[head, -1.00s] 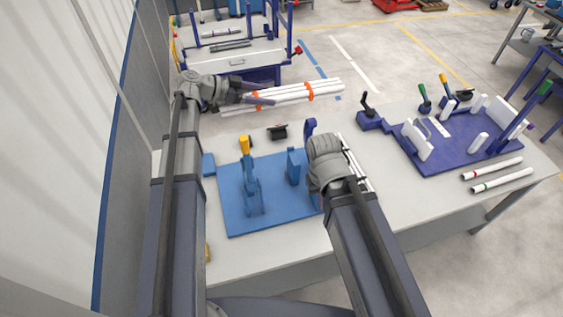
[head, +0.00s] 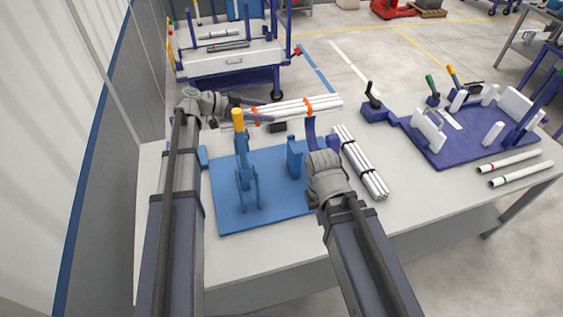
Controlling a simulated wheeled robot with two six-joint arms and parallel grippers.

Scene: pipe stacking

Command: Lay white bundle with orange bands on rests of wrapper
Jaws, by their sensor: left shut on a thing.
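The white bundle with orange bands (head: 289,108) is held roughly level beyond the blue fixture, near the table's far edge. My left gripper (head: 262,112) is shut on its left part. Which fixture is the wrapper is not certain. A purple-blue base (head: 466,148) at the right carries upright white plates and posts, clamps with green and yellow handles and a black crank. A blue plate (head: 232,216) carries a yellow-handled clamp and a small blue block. My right gripper (head: 318,134) is beside that block, its fingers upward and apart from the bundle; its opening is unclear.
A second white bundle with black bands (head: 361,163) lies on the table right of my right gripper. Two white tubes (head: 513,167) with coloured rings lie at the right. A blue cart (head: 231,62) stands behind. The table front is clear.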

